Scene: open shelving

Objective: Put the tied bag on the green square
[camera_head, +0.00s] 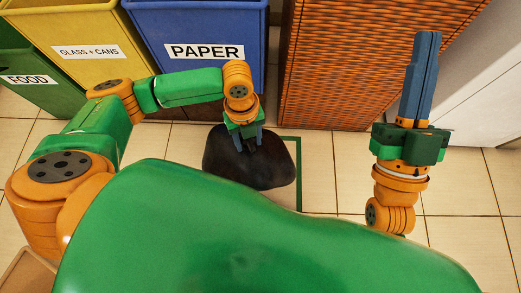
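The tied bag (270,172) is a dark, rounded sack in the middle of the view. My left gripper (249,143) points down at its top, with its blue fingers on either side of the dark neck, and appears shut on it. The green square (299,176) shows only as a thin green outline on the floor at the bag's right; the bag and my body hide the rest. I cannot tell whether the bag touches the floor. My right gripper (428,37) is empty at the right, its blue fingers together.
A blue PAPER bin (198,25), a yellow GLASS + CANS bin (70,25) and a green FOOD bin (40,95) stand along the back left. An orange woven panel (350,60) stands behind the square. Tiled floor (325,165) is clear between the bag and my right arm.

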